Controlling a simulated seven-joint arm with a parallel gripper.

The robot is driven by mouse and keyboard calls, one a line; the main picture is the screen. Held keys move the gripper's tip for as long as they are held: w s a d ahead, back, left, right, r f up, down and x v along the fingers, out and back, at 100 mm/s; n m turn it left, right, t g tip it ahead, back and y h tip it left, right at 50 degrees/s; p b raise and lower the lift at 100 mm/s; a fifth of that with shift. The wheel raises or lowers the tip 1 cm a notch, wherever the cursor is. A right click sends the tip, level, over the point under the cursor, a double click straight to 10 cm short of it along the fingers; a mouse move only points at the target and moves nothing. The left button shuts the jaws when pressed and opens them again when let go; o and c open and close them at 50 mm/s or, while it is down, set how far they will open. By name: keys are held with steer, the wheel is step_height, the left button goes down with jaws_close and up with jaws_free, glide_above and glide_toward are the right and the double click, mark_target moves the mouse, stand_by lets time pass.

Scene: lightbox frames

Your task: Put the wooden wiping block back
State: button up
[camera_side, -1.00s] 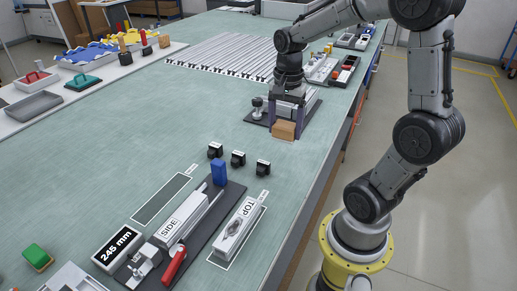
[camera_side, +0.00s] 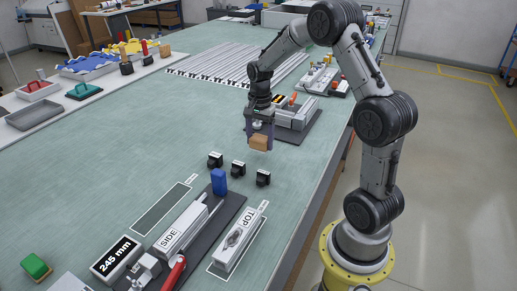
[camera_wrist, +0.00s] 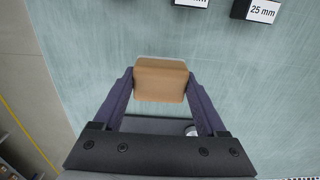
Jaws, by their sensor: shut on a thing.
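The wooden wiping block (camera_side: 259,143) is a small tan block with a pale layer along its lower edge. My gripper (camera_side: 260,139) is shut on it and holds it above the green table, just behind the black labelled blocks. In the wrist view the block (camera_wrist: 160,80) sits between the two purple fingers of my gripper (camera_wrist: 160,88), with a pale rim showing along its far edge. I cannot tell from these views which outlined place belongs to the block.
Several black blocks (camera_side: 238,158) stand in front of my gripper. A dark fixture (camera_side: 297,120) with a grey bar is behind it to the right. The SIDE fixture (camera_side: 185,240), an empty dark outlined area (camera_side: 160,210) and the TOP piece (camera_side: 235,247) lie nearer. Open table lies to the left (camera_side: 120,150).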

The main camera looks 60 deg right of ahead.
mark_target(259, 148)
steer(key=shift+w+d+f, duration=0.1)
steer(key=shift+w+f, duration=0.1)
steer(key=shift+f, duration=0.05)
steer(key=shift+w+d+f, duration=0.1)
steer(key=shift+w+f, duration=0.05)
steer(key=shift+f, duration=1.6)
steer(key=shift+f, duration=0.15)
steer(key=o, duration=1.2)
steer(key=shift+o, duration=0.2)
